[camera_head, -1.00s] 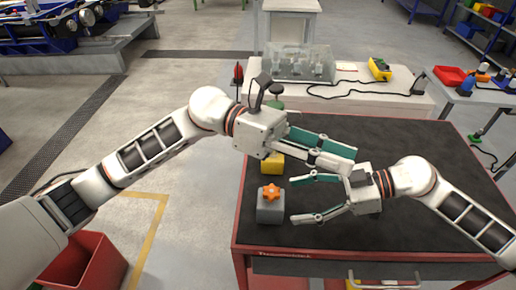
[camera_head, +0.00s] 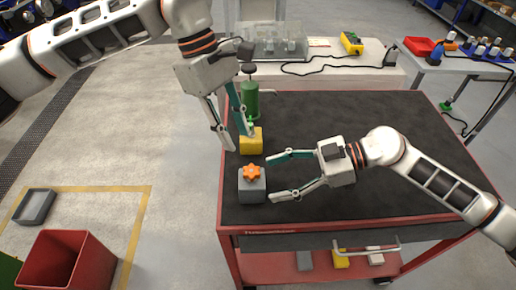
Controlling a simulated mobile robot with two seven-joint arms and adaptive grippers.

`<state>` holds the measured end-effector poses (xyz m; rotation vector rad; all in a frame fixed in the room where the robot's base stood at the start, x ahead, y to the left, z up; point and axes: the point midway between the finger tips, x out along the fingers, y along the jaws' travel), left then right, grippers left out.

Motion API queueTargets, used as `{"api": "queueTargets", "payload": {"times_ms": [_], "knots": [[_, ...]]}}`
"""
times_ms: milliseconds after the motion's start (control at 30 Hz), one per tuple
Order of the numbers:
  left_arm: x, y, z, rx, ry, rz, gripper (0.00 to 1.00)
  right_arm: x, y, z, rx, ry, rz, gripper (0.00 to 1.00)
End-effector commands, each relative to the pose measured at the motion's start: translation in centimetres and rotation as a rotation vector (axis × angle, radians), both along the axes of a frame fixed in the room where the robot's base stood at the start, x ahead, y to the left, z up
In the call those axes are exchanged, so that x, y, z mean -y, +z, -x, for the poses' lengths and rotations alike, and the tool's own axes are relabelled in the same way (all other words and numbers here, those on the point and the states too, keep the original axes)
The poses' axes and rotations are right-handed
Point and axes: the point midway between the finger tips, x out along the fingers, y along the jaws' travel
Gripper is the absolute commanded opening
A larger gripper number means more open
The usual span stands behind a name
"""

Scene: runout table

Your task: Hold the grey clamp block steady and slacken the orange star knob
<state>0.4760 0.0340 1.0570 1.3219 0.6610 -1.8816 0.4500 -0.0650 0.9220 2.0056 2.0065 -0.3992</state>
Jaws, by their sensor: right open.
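The grey clamp block (camera_head: 252,192) stands near the left edge of the dark table top, with the orange star knob (camera_head: 251,172) on top of it. My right gripper (camera_head: 269,179) is open just right of the block, pointing left. Its lower fingertip is close to the block's right side; I cannot tell whether it touches. Its upper fingertip is behind and right of the knob. My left gripper (camera_head: 241,142) points down, fingers apart and empty, above and behind the block. It partly covers the yellow block's left side.
A yellow block (camera_head: 252,143) and a green cylinder (camera_head: 250,101) stand behind the clamp block. A red bin (camera_head: 65,265) stands on the floor at left. A white bench (camera_head: 330,78) is behind.

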Motion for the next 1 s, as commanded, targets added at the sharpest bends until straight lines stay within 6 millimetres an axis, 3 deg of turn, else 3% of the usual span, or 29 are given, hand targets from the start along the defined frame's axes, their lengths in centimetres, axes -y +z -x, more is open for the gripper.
{"api": "queueTargets", "payload": {"times_ms": [400, 867, 1000], "knots": [[0.1, 0.0, 0.1, -0.002, 0.0, 0.002, 0.28, -5.3, -2.1, 0.0, 0.001, 0.0, -0.002, 0.65], [0.1, 0.0, 0.1, -0.002, 0.0, 0.003, 0.28, -6.5, -2.6, 0.0, 0.0, -0.001, 0.0, 0.65], [0.1, 0.0, 0.1, -0.002, 0.0, 0.003, 0.28, -6.4, -2.6, 0.0, 0.0, -0.001, 0.0, 0.31]]}}
